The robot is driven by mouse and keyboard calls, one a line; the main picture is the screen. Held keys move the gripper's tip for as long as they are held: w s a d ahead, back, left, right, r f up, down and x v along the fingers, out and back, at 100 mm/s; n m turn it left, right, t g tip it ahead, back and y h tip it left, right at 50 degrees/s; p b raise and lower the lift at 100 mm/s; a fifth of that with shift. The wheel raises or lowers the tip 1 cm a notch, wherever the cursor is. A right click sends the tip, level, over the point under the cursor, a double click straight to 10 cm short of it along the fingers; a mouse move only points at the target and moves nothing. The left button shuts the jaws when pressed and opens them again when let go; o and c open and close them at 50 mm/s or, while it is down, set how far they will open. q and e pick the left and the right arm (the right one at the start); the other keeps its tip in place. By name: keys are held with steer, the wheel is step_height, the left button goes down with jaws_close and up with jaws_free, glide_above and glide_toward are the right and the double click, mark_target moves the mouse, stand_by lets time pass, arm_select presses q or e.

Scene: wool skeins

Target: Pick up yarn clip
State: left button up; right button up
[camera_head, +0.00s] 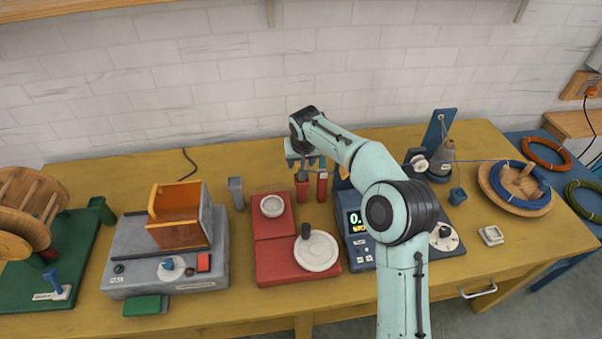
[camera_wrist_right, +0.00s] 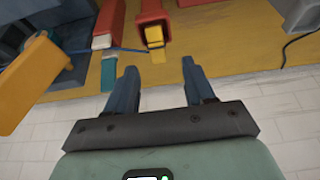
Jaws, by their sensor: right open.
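My right gripper (camera_head: 305,163) is open and empty above the back part of the table, beside the two small red upright pieces. In the right wrist view, its two blue fingers (camera_wrist_right: 159,82) are spread apart. A small yellow clip-like piece (camera_wrist_right: 155,40) sits at the end of a red holder (camera_wrist_right: 152,14), ahead of the gap between the fingers and apart from them. I take it for the yarn clip, but cannot be sure. In the head view I cannot make it out near the gripper. My left gripper is not in view.
A red piece with a teal end (camera_wrist_right: 109,72) lies close to the left finger. A red scale-like base (camera_head: 293,268) and a grey machine with an orange tray (camera_head: 178,215) stand left of my arm. A wooden wheel (camera_head: 515,187) is at right. The brick wall is close behind.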

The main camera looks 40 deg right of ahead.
steer(key=x, duration=0.5)
steer(key=shift+w+d+f, duration=0.15)
steer(key=shift+w+d, duration=0.05)
steer(key=shift+d, duration=0.1)
jaws_close()
